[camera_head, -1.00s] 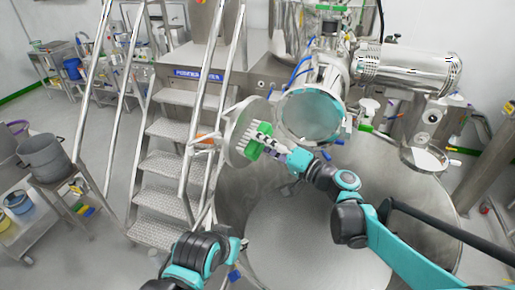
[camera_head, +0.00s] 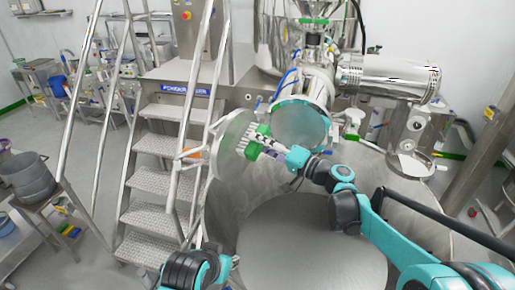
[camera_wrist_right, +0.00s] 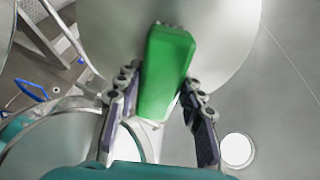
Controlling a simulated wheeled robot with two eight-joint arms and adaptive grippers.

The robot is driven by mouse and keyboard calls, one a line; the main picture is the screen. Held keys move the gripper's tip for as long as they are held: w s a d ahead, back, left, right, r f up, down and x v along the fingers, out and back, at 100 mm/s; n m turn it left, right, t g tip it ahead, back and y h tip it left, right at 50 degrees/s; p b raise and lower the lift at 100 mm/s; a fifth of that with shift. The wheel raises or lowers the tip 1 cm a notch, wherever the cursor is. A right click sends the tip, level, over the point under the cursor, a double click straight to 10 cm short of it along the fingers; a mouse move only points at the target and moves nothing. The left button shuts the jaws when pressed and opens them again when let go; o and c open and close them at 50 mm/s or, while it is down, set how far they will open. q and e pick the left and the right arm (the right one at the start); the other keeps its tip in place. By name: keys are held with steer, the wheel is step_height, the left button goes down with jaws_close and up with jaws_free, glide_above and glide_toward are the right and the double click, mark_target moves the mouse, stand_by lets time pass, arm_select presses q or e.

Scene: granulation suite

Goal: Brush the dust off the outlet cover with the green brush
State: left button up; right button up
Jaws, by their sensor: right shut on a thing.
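The outlet cover (camera_head: 228,148) is a round metal disc standing open, left of the round outlet opening (camera_head: 300,124). My right gripper (camera_head: 278,149) is shut on the green brush (camera_head: 262,130) in front of the cover's right part. In the right wrist view, the green block of the brush (camera_wrist_right: 168,65) lies between the fingers (camera_wrist_right: 160,88), with the pale disc of the cover (camera_wrist_right: 225,45) behind it. White bristles show at the brush in the head view; whether they touch the cover, I cannot tell. Dust cannot be made out. My left gripper (camera_head: 232,263) is low and partly hidden.
Metal steps with rails (camera_head: 160,180) stand close left of the cover. A large steel bowl (camera_head: 225,215) lies below the outlet. A steel cylinder (camera_head: 390,78) is at the upper right. A cart with a grey bucket (camera_head: 30,178) stands at the far left.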

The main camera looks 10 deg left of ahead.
steer(key=shift+w+d, duration=0.15)
steer(key=shift+w, duration=0.4)
steer(key=shift+w+d, duration=0.15)
steer(key=shift+w, duration=0.35)
steer(key=v, duration=0.6)
steer(key=shift+w, duration=0.3)
steer(key=shift+d+r, duration=0.1)
steer(key=shift+d, duration=0.05)
steer(key=v, duration=0.3)
steer(key=shift+w, duration=0.1)
